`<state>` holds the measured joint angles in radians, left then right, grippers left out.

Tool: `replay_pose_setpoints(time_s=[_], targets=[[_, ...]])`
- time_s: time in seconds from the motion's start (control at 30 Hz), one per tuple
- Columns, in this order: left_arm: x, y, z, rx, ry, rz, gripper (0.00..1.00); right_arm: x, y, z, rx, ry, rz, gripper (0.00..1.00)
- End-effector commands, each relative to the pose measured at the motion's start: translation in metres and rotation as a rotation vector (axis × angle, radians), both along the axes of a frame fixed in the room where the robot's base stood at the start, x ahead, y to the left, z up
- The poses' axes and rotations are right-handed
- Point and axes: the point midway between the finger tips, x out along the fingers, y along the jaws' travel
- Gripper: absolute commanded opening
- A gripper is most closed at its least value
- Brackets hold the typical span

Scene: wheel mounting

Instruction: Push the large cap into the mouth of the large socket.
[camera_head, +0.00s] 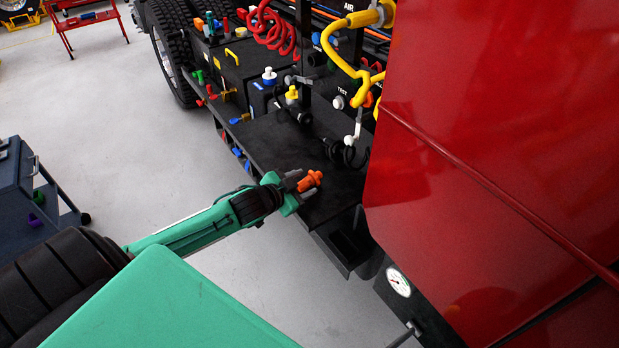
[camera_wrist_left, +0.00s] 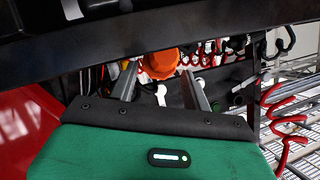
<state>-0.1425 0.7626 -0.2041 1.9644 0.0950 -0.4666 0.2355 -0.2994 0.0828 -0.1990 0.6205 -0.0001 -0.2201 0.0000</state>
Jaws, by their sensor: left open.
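An orange cap-like piece (camera_head: 310,181), which may be the large cap, is at the tips of my left gripper (camera_head: 302,184), above the near edge of the black deck. In the left wrist view the orange piece (camera_wrist_left: 160,62) shows as a round ribbed knob beyond and between the two grey fingers. The left gripper is open, its fingers on either side of the piece. I cannot tell whether they touch it or what supports it. The large socket cannot be made out for sure. My right gripper is not in view.
The black deck (camera_head: 285,140) carries fittings behind the gripper, with a yellow hose (camera_head: 342,50) and red coiled hose (camera_head: 272,32) above. A large red panel (camera_head: 500,130) closes off the right. A dark cart (camera_head: 22,190) stands left; the floor between is clear.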

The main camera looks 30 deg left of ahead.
Motion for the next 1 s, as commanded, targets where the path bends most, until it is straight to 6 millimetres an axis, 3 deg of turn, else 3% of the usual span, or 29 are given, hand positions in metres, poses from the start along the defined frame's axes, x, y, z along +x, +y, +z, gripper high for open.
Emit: replay_pose_setpoints(time_s=[0.03,0.23,0.57,0.7,0.73,1.0], targets=[[0.007,-0.001,0.004,-0.003,-0.001,0.002,0.49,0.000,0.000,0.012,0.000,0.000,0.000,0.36],[0.026,-0.004,-0.007,-0.001,0.000,0.001,0.49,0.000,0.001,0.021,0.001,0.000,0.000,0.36],[0.031,-0.005,-0.012,0.000,0.000,0.000,0.49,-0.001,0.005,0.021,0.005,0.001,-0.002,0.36],[0.031,-0.005,-0.011,0.000,0.000,0.000,0.24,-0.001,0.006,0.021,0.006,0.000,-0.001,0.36],[0.031,-0.005,-0.011,0.000,0.000,0.000,0.21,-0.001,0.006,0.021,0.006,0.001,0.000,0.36],[0.031,-0.005,-0.011,0.000,0.000,0.000,0.21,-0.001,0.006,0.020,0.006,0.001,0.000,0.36]])
